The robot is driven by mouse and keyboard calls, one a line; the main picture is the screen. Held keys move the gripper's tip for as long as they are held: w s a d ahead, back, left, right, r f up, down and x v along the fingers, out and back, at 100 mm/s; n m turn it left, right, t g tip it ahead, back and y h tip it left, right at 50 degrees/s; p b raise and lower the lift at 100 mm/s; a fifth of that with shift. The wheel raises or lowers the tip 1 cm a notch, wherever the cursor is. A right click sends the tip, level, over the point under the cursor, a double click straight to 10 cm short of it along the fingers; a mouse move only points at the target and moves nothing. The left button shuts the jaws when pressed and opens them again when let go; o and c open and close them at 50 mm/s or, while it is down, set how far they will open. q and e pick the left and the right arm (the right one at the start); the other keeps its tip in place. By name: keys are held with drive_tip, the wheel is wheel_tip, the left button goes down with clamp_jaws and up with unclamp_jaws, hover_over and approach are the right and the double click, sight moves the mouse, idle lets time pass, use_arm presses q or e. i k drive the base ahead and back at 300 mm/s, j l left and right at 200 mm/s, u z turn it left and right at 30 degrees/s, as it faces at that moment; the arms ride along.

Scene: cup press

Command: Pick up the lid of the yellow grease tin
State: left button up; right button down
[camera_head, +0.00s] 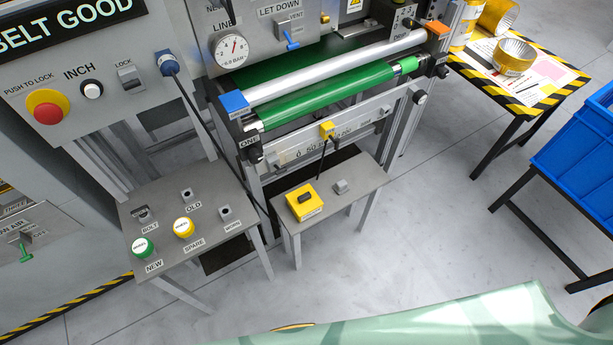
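A small round yellow tin (183,228) with a pale, lettered top stands on the left grey table (205,249), just above the SPARE label. The lettering is too small to read, and I cannot make out a seam between lid and body. A similar round green tin (143,248) with a pale top stands to its lower left, by the NEW label. Neither of my grippers is in view.
Small metal parts, including one (187,194) by the OLD label, share the table. A second small table (334,207) holds a yellow box (304,202). Above is a machine with a green roller (330,95).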

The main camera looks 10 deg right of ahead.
sight(305, 199)
drive_tip(key=z, duration=0.25)
drive_tip(key=u, duration=0.35)
drive_tip(key=l+u, duration=0.15)
drive_tip(key=u, duration=0.25)
drive_tip(key=l+u, duration=0.1)
drive_tip(key=u, duration=0.25)
drive_tip(key=l+u, duration=0.35)
drive_tip(key=l, duration=0.25)
drive_tip(key=l+u, duration=0.3)
drive_tip(key=l, duration=0.25)
drive_tip(key=k+l+u, duration=0.15)
drive_tip(key=l+u, duration=0.2)
drive_tip(key=l, duration=0.2)
